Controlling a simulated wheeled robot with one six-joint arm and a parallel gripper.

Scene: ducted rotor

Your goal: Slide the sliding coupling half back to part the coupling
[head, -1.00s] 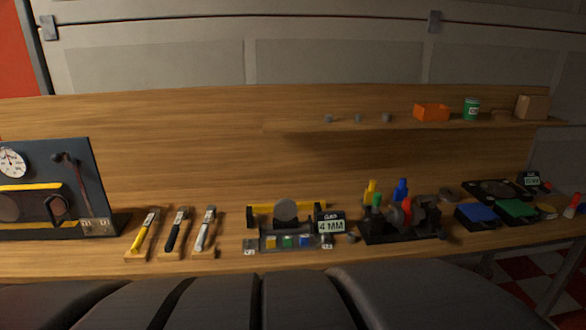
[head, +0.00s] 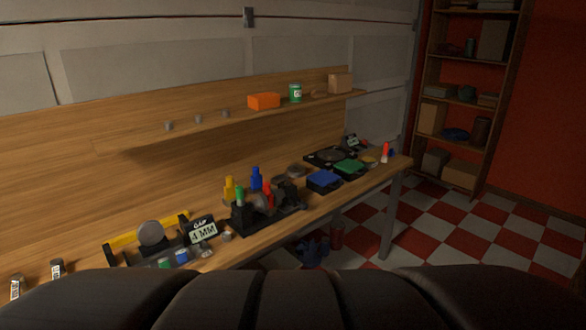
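A black-based assembly with dark round parts (head: 264,207) stands on the wooden workbench near the middle of the head view. It may hold the coupling, but the sliding half cannot be told apart at this distance. Yellow, green, blue and red upright pieces stand at or behind it. A second fixture with a grey disc (head: 151,233) and a yellow bar stands to its left, beside a small display reading 4 MM (head: 202,231). My gripper is not in view.
Blue (head: 323,181) and green (head: 349,168) trays lie right of the assembly, with a dark round device (head: 331,156) behind. A shelf above holds an orange box (head: 264,101) and a green can (head: 295,93). A shelving unit (head: 468,95) stands at the right. Checkered floor is open right of the bench.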

